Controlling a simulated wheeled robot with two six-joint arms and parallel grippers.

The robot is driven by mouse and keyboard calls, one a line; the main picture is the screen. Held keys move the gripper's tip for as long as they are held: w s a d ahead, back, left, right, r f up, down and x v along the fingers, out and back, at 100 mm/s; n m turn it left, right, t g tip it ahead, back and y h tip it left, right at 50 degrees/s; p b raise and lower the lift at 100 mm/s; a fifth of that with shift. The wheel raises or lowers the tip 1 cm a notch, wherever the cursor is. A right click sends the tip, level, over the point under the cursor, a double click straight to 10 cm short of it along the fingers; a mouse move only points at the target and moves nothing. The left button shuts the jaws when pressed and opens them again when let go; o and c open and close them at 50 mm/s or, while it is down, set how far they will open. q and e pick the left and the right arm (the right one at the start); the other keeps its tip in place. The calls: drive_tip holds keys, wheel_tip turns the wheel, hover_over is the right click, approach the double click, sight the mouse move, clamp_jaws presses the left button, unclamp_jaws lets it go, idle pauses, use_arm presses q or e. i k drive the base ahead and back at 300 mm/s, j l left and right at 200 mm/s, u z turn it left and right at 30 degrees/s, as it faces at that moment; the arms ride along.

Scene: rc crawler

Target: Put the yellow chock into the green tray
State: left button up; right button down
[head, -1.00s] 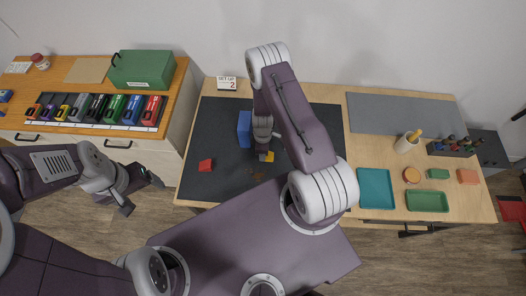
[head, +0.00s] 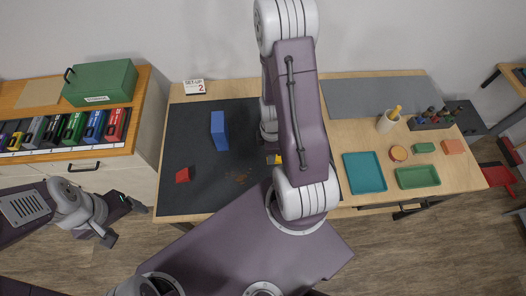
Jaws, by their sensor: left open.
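The yellow chock (head: 279,159) shows as a small patch beside my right arm in the head view, over the right part of the dark mat. My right gripper (head: 273,159) is at the chock and appears shut on it. The arm hides much of both, and how high the chock is cannot be told. The green tray (head: 418,178) lies empty at the front right of the table, apart from the gripper. My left gripper (head: 124,222) is open and empty, in front of the gap between the cabinet and the table.
A teal tray (head: 364,173) lies just left of the green tray. A cup (head: 386,123), a round orange-rimmed piece (head: 398,153) and small blocks lie behind. A blue block (head: 219,131) and red wedge (head: 183,175) are on the dark mat (head: 195,140).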

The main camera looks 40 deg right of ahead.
sight(407, 180)
drive_tip(key=k+l+u, duration=0.3)
drive_tip(key=k+l, duration=0.65)
drive_tip(key=l, duration=0.45)
drive_tip(key=k+l+u, duration=0.3)
drive_tip(key=k+l, duration=0.8)
drive_tip(key=l, duration=0.1)
